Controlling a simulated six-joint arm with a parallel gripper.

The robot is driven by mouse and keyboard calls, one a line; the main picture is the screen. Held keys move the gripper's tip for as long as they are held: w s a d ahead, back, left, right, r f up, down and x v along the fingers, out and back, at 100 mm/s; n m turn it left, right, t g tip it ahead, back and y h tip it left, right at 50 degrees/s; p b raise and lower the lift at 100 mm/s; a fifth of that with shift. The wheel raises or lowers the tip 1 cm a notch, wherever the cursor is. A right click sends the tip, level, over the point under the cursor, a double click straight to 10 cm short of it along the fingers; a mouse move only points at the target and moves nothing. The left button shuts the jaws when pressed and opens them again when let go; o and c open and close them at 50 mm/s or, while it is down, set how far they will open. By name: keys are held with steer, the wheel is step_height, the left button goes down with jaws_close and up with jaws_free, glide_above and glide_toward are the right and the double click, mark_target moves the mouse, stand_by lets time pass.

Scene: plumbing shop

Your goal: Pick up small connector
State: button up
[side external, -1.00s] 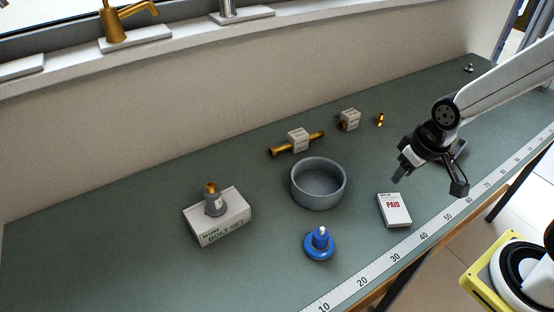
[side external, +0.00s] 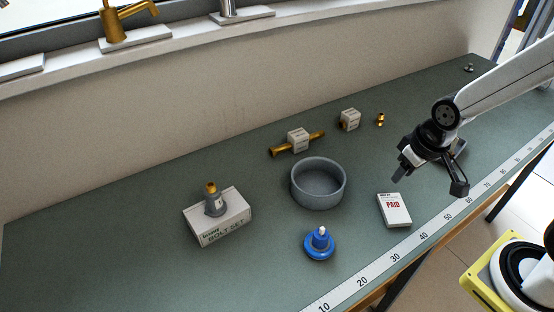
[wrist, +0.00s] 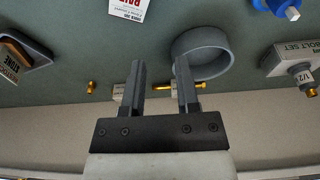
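A small brass connector (side external: 380,119) stands on the green bench near the back wall. It also shows in the wrist view (wrist: 91,87), left of my fingers. My gripper (side external: 430,183) is open and empty above the bench, in front of the connector and to its right. In the wrist view its two fingers (wrist: 160,75) are apart with nothing held between them.
A grey round bowl (side external: 318,185) stands mid-bench. A labelled block with a brass pipe (side external: 298,140) and another labelled block (side external: 349,119) lie left of the connector. A PAID box (side external: 394,210), a blue flanged part (side external: 320,243) and a bolt-set box (side external: 222,228) are nearer the front.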

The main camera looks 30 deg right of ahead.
mark_target(381, 114)
steer(key=o, duration=0.4)
steer(key=shift+c, duration=0.2)
steer(key=w+d+f+m+t+y, duration=0.2)
steer(key=w+d+f+m, duration=0.1)
steer(key=w+d+m, duration=0.4)
steer(key=w+d+f+m+t+y, duration=0.2)
steer(key=w+d+f+m, duration=0.1)
steer(key=w+d+m, duration=0.4)
steer(key=w+d+f+m+t+y, duration=0.2)
steer(key=w+d+m, duration=0.5)
steer(key=m, duration=0.5)
steer(key=shift+d+f, duration=0.45)
steer(key=shift+f, duration=0.05)
steer(key=d+m+t, duration=0.1)
steer(key=d+m, duration=0.1)
steer(key=d, duration=0.1)
steer(key=w+d+f+m+t, duration=0.1)
steer(key=d, duration=0.2)
steer(key=d+m+t+h, duration=0.1)
steer(key=d+m+t, duration=0.1)
steer(key=d, duration=0.1)
steer(key=shift+w+f+m, duration=0.2)
steer(key=shift+f+m, duration=0.1)
steer(key=shift+x, duration=3.9)
steer(key=shift+s+a+f, duration=0.1)
steer(key=shift+f, duration=0.05)
